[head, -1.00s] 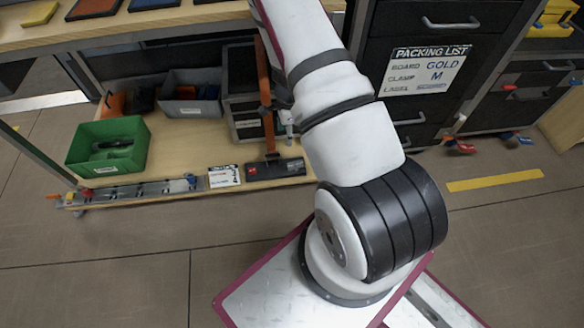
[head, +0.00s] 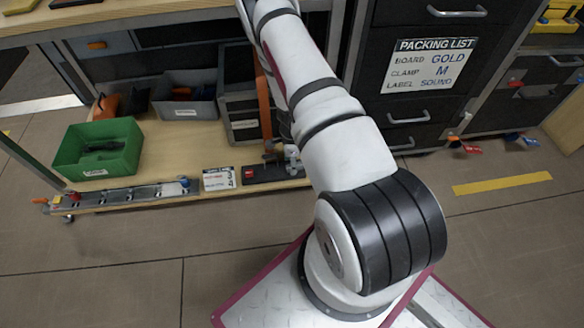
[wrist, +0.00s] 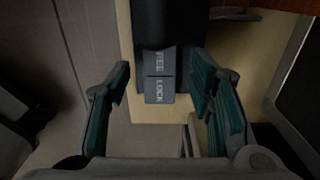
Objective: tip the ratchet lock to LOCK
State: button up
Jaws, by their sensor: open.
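The ratchet lock (wrist: 160,76) is a small grey rocker on a dark body, with the words FREE and LOCK, in the wrist view. FREE is on the far half and LOCK on the half nearer my gripper. My gripper (wrist: 164,92) is open, with one green-padded finger on each side of the rocker and nothing held. I cannot tell whether the fingers touch it, nor which half is pressed down. In the head view the dark ratchet base (head: 258,174) lies at the shelf's front edge, below an orange strap (head: 264,105). My arm partly hides that spot.
A printed card (head: 219,179) and a metal rail (head: 125,195) with coloured knobs lie left of the ratchet. A green bin (head: 98,148) and a grey bin (head: 186,95) stand on the shelf (head: 205,140). Dark drawers (head: 420,105) stand to the right. The floor in front is clear.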

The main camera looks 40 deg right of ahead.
jog(key=shift+f, duration=0.75)
jog(key=shift+c, duration=0.5)
grip_shut()
jog(key=shift+s+d+b, duration=0.1)
jog(key=shift+d+b, duration=0.05)
jog(key=shift+b, duration=0.35)
jog(key=shift+s+d+t+y+b, duration=0.2)
jog(key=shift+t+y+b, duration=0.45)
jog(key=shift+y, duration=0.25)
jog(key=shift+s+d+r+t+y, duration=0.1)
jog(key=shift+d+t+y, duration=0.05)
jog(key=shift+t+y, duration=0.4)
jog(key=shift+s+d+t+y, duration=0.1)
jog(key=shift+t+y, duration=0.2)
jog(key=shift+y, duration=0.45)
